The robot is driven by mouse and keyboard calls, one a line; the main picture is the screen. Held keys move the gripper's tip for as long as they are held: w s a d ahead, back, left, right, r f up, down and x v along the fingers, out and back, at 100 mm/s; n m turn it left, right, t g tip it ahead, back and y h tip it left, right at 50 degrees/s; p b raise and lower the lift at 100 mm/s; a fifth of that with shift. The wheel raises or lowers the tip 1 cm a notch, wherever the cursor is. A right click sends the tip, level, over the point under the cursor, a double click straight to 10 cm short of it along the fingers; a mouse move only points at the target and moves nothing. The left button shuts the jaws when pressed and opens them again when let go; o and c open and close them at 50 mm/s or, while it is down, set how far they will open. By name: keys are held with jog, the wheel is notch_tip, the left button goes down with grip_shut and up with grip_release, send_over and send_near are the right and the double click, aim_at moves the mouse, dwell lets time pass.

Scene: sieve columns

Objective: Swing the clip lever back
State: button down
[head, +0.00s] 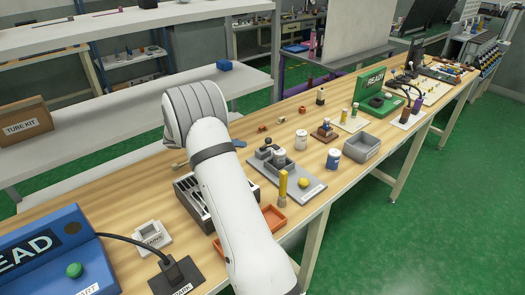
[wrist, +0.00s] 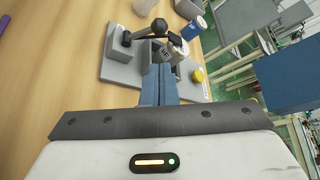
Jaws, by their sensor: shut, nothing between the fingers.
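A grey clip fixture (head: 300,190) stands on the bench in the head view, and its base (wrist: 115,68) is near the top middle of the wrist view. A dark clip lever (wrist: 143,33) with a round black knob (wrist: 159,26) rises over it. A white labelled jar (wrist: 176,52) sits in the fixture, with a black clip piece (wrist: 175,40) by its top. My gripper (wrist: 160,68) is shut and empty, its blue fingers pressed together. In the wrist view its tips overlap the fixture's near side; whether they touch cannot be told. In the head view my white arm hides much of the gripper.
A yellow ball (head: 303,183) and a yellow cylinder (head: 283,186) are at the fixture's right and front. A black slotted rack (head: 190,200) and an orange tray (head: 272,219) lie nearby. A blue-and-white jar (head: 327,160) and a grey bin (head: 361,148) stand to the right.

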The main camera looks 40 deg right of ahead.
aim_at(264, 148)
jog(key=x, duration=1)
